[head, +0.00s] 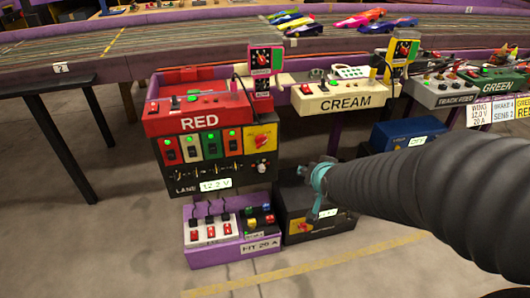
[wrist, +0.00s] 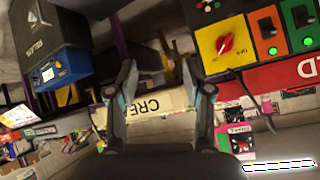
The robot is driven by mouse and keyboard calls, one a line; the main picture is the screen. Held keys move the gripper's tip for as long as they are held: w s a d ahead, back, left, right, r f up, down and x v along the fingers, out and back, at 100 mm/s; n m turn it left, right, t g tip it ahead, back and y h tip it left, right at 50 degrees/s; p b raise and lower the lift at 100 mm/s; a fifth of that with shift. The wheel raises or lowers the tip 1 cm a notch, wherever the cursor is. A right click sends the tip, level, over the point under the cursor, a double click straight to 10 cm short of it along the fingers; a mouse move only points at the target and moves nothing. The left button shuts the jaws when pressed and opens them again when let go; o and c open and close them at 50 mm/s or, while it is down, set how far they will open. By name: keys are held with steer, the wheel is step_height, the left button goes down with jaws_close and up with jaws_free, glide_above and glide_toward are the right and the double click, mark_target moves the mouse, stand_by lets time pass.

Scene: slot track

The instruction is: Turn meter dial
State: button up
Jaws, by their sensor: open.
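Which control is the meter dial is not clear from the pictures. The red lane panel (head: 194,122) carries a red rotary knob on a yellow plate (head: 263,139), also at upper right in the wrist view (wrist: 226,43). My gripper (head: 319,177) hangs before the black box; in the wrist view (wrist: 166,75) its fingers are spread and empty.
A black box (head: 290,205) with a readout stands under my gripper. A purple tray (head: 203,254) of small switches sits left of it. The CREAM panel (head: 345,104) and slot track (head: 190,50) are above. Grey floor (head: 110,240) is clear at left.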

steer(key=w+a+f+m+t+y, duration=0.1)
steer(key=w+a+f+t, duration=0.15)
steer(key=w+f, duration=0.25)
steer(key=m+t+y+b, duration=0.25)
steer(key=t+b, duration=0.25)
steer(key=b, duration=0.3)
glide_toward(262, 171)
steer(key=shift+v, duration=1.25)
steer(key=shift+w+d+b, duration=0.1)
steer(key=shift+w+b, duration=0.1)
steer(key=shift+b, duration=0.95)
steer(key=p+x, duration=0.1)
steer(key=x, duration=1)
steer(key=shift+r, duration=0.1)
